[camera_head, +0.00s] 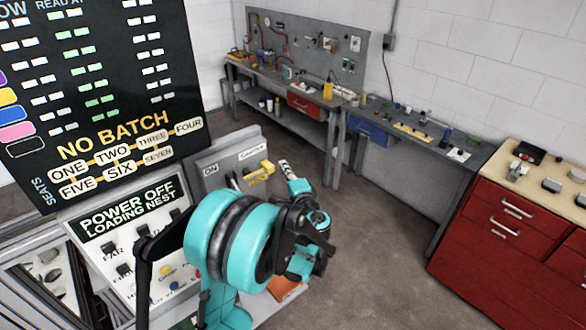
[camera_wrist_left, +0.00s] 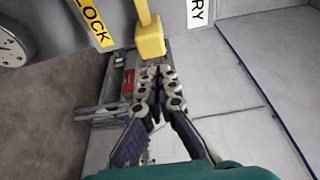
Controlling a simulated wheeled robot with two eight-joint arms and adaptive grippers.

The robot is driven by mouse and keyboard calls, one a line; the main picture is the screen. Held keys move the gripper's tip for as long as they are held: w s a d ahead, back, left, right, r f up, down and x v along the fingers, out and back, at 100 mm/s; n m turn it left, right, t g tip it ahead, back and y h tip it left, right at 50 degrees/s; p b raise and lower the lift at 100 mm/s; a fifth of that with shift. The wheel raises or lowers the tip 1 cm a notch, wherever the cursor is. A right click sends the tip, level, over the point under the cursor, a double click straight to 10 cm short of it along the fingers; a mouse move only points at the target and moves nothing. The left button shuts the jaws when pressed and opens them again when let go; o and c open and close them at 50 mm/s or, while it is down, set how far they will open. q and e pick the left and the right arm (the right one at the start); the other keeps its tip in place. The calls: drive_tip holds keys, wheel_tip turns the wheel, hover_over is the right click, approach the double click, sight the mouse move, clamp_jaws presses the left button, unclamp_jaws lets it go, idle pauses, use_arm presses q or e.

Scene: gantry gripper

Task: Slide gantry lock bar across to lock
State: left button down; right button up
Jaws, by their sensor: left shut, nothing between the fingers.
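The yellow lock bar (camera_head: 261,173) sits on the grey panel beside the display board. In the left wrist view the bar (camera_wrist_left: 150,38) ends in a yellow block, just beyond my fingertips. My left gripper (camera_head: 286,166) reaches up beside the bar, to its right in the head view. In the wrist view its fingers (camera_wrist_left: 158,72) are closed together with nothing between them. The fingertips are close to the block; I cannot tell whether they touch it. A yellow label (camera_wrist_left: 90,22) ending in "LOCK" is left of the bar. My right gripper is not in view.
A black display board (camera_head: 95,90) reading "NO BATCH" stands at left, above a white control panel (camera_head: 115,225) headed "POWER OFF LOADING NEST". Workbenches (camera_head: 330,112) line the back wall. A red drawer cabinet (camera_head: 500,235) is at right. The floor between is clear.

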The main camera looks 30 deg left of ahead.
sight(264, 168)
use_arm(q)
drive_tip(key=shift+s+a, duration=0.25)
drive_tip(key=shift+s, duration=0.5)
drive_tip(key=s, duration=0.1)
drive_tip(key=s+a, duration=0.1)
drive_tip(key=s, duration=0.1)
drive_tip(key=s+b, duration=0.1)
drive_tip(key=shift+s+a, duration=0.2)
drive_tip(key=shift+a, duration=0.2)
drive_tip(key=shift+w+d, duration=0.1)
